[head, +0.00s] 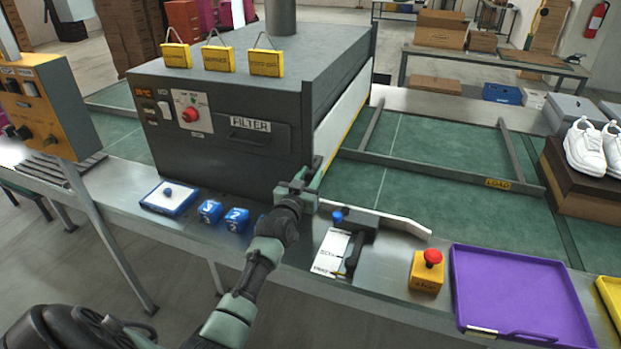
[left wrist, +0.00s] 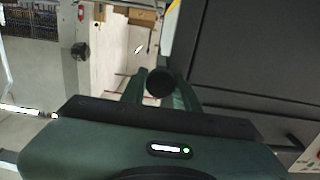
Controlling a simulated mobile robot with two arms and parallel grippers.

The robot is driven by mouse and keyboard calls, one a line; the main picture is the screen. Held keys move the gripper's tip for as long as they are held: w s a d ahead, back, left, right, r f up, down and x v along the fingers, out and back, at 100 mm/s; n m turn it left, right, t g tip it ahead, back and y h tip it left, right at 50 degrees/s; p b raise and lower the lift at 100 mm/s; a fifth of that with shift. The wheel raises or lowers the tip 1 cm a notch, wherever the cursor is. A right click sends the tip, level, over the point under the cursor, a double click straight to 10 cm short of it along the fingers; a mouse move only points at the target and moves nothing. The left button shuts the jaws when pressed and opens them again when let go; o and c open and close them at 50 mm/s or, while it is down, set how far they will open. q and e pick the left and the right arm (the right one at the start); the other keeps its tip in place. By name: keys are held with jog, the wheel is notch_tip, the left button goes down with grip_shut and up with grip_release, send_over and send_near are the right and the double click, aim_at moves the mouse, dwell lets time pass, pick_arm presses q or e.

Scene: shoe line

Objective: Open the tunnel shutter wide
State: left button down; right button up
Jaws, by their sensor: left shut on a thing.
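The tunnel (head: 230,110) is a dark grey box over the green conveyor. Its shutter (head: 341,118) is a white panel with a yellow edge on the tunnel's right side. The panel covers the side, its lower edge close to the belt. My left gripper (head: 312,178) is at the near end of the shutter, by the tunnel's front right corner. In the left wrist view its fingers (left wrist: 160,95) are shut on a dark round knob (left wrist: 160,82), which I take for the shutter handle. The knob is hidden in the head view. My right gripper is not in view.
A blue-knobbed lever (head: 338,215), a red-topped button box (head: 428,270) and a purple tray (head: 520,295) lie along the front ledge. Blue numbered blocks (head: 237,220) sit left of my arm. A grey frame (head: 440,170) spans the belt. White shoes (head: 590,148) stand at right.

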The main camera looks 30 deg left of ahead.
pick_arm(q)
notch_tip(320, 180, up, 13)
jog(key=p, duration=0.8)
jog(key=shift+r+p, duration=0.15)
jog(key=shift+p, duration=0.15)
jog(key=c, duration=1.1)
grip_release()
jog(key=b+v, duration=0.1)
jog(key=v, duration=0.6)
jog(key=shift+s+b, duration=0.3)
jog(key=shift+s, duration=0.1)
jog(key=shift+d, duration=0.1)
